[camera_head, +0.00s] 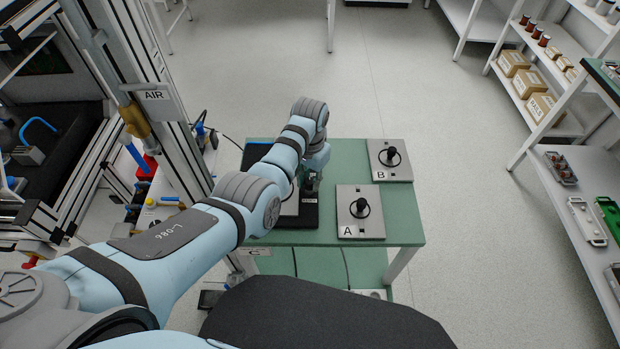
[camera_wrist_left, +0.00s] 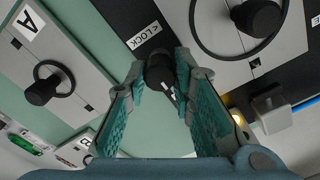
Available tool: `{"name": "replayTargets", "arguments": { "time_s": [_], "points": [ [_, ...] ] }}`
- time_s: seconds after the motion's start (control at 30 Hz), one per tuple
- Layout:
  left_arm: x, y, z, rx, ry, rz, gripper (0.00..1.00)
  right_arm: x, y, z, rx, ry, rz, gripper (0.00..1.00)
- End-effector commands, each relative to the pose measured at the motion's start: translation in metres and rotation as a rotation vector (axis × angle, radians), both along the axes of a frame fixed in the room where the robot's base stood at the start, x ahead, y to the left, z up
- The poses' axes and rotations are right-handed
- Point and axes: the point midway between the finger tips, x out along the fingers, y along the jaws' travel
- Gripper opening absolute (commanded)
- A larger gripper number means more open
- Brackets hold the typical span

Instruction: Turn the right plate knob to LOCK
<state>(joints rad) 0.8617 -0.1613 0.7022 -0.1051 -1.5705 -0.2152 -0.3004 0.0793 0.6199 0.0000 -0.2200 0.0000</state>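My left gripper (camera_head: 312,182) is over the dark plate (camera_head: 308,222) at the left part of the green table. In the left wrist view its two fingers (camera_wrist_left: 161,75) stand on either side of a black knob (camera_wrist_left: 160,72) with a white mark. The gaps are too small to tell whether both fingers press on it. My arm hides much of this plate in the head view. My right gripper is not in view.
Plate A (camera_head: 372,226) and plate B (camera_head: 403,174), each with a black knob and ring, lie to the right on the green table (camera_head: 345,155). A metal frame with an "AIR" sign (camera_head: 155,96) stands left. Shelves with boxes (camera_head: 513,62) stand right. Floor between is clear.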

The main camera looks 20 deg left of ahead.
Motion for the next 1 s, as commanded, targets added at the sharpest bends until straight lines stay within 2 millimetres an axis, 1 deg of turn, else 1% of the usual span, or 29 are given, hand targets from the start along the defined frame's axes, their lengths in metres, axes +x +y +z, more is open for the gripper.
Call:
{"name": "replayTargets", "arguments": {
  "time_s": [0.03, 0.1, 0.37, 0.57, 0.77, 1.0],
  "points": [
    [0.0, 0.0, 0.0, 0.0, 0.0, 0.0, 0.09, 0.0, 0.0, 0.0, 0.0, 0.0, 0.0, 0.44],
    [0.0, 0.0, 0.0, -0.001, 0.0, 0.0, 0.0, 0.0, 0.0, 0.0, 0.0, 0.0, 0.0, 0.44],
    [0.0, 0.0, 0.0, -0.001, 0.0, 0.014, 0.0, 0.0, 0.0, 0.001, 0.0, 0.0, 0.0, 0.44],
    [0.0, 0.0, 0.001, -0.001, -0.001, 0.081, 0.0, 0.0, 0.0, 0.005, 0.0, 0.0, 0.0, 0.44],
    [0.0, 0.0, 0.002, -0.001, 0.001, 0.214, 0.0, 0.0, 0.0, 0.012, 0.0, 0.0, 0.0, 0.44],
    [0.0, 0.0, 0.002, 0.0, 0.0, 0.433, 0.0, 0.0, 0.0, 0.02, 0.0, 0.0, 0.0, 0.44]
  ]
}}
